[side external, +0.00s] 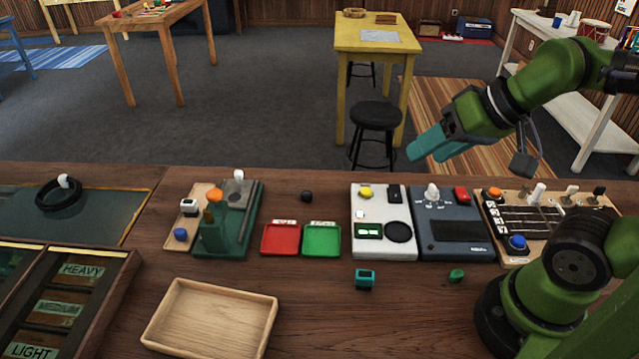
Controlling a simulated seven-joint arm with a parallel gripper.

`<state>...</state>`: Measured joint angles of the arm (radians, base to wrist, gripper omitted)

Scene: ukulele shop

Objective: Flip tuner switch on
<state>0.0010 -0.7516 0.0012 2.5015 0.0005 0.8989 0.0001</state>
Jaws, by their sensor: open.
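A dark blue-grey box (455,238) stands on the wooden counter right of centre, with a white knob (432,193), a red switch (461,195) and a dark screen. A pale grey box (384,222) touches or nearly touches its left side, with a yellow button (366,192), a black switch (394,193), a small green-edged display and a black disc. I cannot tell for certain which box is the tuner, nor the switch positions. My gripper (422,152), with teal fingers, is open and empty, raised above and behind these boxes, pointing left and slightly down.
A board with strings, knobs and a blue button (517,243) stands right of the boxes. Red (281,239) and green (321,240) trays and a green fixture (215,238) stand left. A wooden tray (212,318), a teal block (365,279) and a green piece (456,275) lie in front.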

